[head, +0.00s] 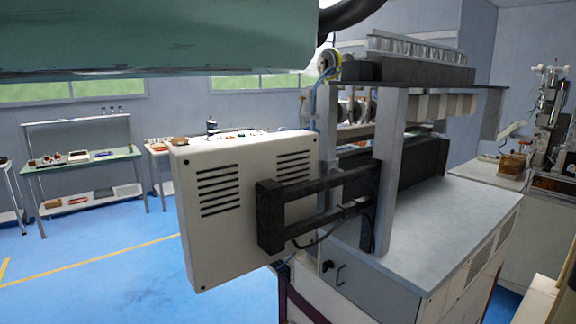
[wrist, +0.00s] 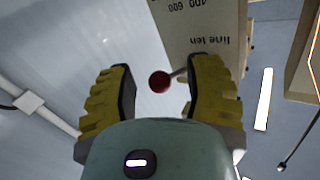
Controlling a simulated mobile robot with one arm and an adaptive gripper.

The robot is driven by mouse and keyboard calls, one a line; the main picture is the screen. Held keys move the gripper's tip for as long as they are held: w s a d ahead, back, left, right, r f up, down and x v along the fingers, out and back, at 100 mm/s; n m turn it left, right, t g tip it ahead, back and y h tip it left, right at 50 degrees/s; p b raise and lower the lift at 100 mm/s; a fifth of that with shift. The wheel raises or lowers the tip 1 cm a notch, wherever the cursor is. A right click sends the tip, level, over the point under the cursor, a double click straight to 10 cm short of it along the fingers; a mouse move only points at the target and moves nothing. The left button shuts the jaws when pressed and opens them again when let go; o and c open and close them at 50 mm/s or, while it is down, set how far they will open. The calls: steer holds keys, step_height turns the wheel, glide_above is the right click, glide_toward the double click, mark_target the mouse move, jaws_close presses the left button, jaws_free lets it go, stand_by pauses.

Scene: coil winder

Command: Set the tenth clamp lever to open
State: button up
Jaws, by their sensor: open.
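My gripper (wrist: 163,72) shows in the wrist view with its two yellow ribbed fingers apart. A dark red ball knob (wrist: 159,82) on a short thin rod appears between the fingertips. The rod runs right toward a beige panel (wrist: 205,28), which is printed "line ten" and appears upside down. Whether the fingers touch the knob or how deep it sits between them, I cannot tell. In the head view the coil winder (head: 440,190) stands at the right; no clamp lever can be picked out there, and my gripper is not in that view.
A white vented box (head: 225,210) on a black bracket (head: 270,215) juts from the winder's near end. My green arm crosses the top left of the head view. A green-topped bench (head: 85,160) stands at the back left. Blue floor (head: 110,250) is clear at the left.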

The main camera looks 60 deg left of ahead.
steer(key=shift+o, duration=0.5)
jaws_close()
